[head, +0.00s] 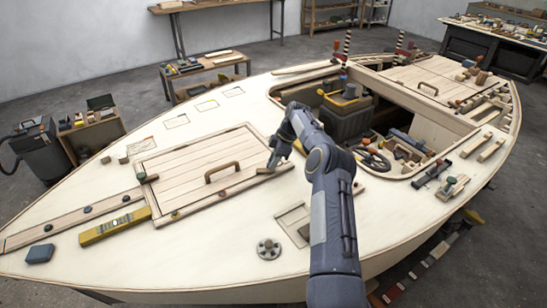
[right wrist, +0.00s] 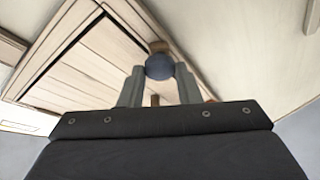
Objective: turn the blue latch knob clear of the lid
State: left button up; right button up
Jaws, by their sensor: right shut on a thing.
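The blue latch knob (right wrist: 159,66) is round and sits at the lid's edge in the right wrist view. A small brown wooden piece (right wrist: 158,46) shows just beyond it. The planked wooden lid (head: 190,165) lies on the pale deck in the head view, with a curved brown handle (head: 222,169). It also shows in the right wrist view (right wrist: 85,70). My right gripper (head: 273,163) is at the lid's right corner, its fingers (right wrist: 160,84) shut on the knob from both sides. In the head view the gripper hides the knob. My left gripper is out of view.
A yellow level (head: 113,227) lies on the deck left of the lid. An open cockpit (head: 350,115) with a dark box and loose tools is beyond my right arm. A round metal fitting (head: 268,249) and a square recess (head: 294,222) are nearer. The deck between is bare.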

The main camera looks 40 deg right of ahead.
jog(key=shift+n+g+p, duration=0.3)
jog(key=shift+n+p, duration=0.35)
jog(key=shift+n, duration=0.05)
jog(key=shift+d, duration=0.1)
jog(key=o, duration=1)
